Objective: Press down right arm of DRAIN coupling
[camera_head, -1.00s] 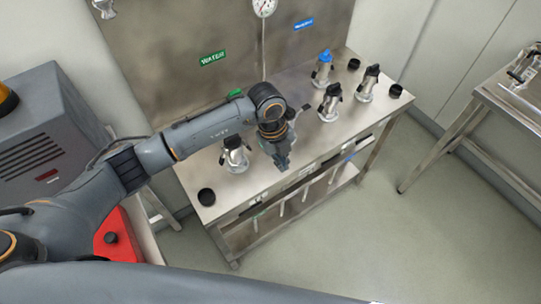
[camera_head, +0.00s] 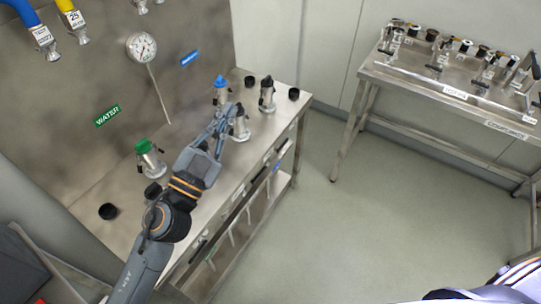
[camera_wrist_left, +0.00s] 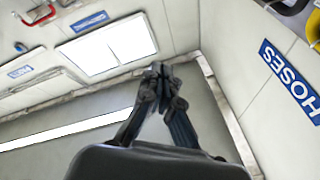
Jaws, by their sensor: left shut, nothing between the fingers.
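My left gripper (camera_head: 223,112) is shut and empty. Another dark-topped coupling (camera_head: 267,95) stands to the right, a blue-topped one (camera_head: 221,92) behind, and a green-topped one (camera_head: 149,160) to the left. A dark top (camera_head: 153,190) shows partly behind my left arm. No DRAIN label is readable. In the left wrist view the closed fingers (camera_wrist_left: 160,72) show, with no coupling. My right gripper is not in view.
Black caps (camera_head: 108,211) lie on the bench. The steel back panel carries a gauge (camera_head: 141,46), a WATER sign (camera_head: 107,116) and hanging hose ends (camera_head: 75,28). A second bench (camera_head: 440,88) with fittings stands at right. The floor between is clear.

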